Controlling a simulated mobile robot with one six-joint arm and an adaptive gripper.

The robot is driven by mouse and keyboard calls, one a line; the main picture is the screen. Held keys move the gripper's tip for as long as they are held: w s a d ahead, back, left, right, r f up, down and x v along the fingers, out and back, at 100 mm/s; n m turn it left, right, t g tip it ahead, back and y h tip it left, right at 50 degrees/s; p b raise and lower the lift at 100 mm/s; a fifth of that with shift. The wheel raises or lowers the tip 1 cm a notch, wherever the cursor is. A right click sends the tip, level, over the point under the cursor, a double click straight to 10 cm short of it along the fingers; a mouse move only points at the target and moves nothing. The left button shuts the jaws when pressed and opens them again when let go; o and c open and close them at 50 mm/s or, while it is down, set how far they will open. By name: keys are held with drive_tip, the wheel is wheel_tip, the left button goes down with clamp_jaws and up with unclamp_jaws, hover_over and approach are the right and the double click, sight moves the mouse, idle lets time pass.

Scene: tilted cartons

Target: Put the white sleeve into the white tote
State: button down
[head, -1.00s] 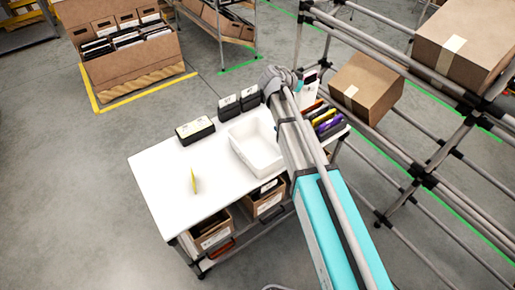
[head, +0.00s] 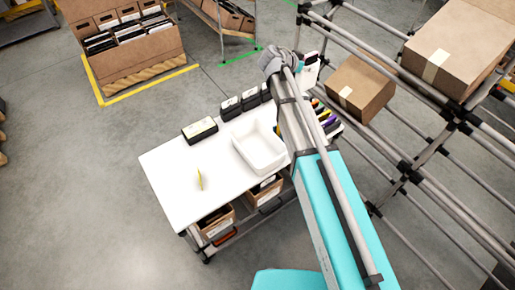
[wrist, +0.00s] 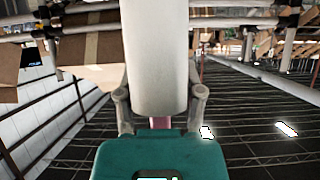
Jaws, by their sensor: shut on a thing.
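The white sleeve (head: 310,70) is a pale upright piece with dark marks, at the far end of my arm in the head view. In the wrist view the white sleeve (wrist: 160,55) fills the top middle, between the fingers. My gripper (wrist: 160,104) is shut on it; its hold is mostly hidden by my arm in the head view. The white tote (head: 258,150) is an open, empty-looking tray on the white table. The sleeve is held beyond the tote's upper right in the picture, apart from it.
Black boxes (head: 200,130) line the table's back edge. A thin yellow item (head: 199,180) stands on the white table (head: 165,165). Coloured sleeves (head: 326,118) sit right of the tote, partly behind my arm. A pipe rack with cartons (head: 358,88) stands at the right.

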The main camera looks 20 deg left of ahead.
drive_tip(key=shift+r+p, duration=0.5)
drive_tip(key=shift+r, duration=0.35)
drive_tip(key=shift+d, duration=0.15)
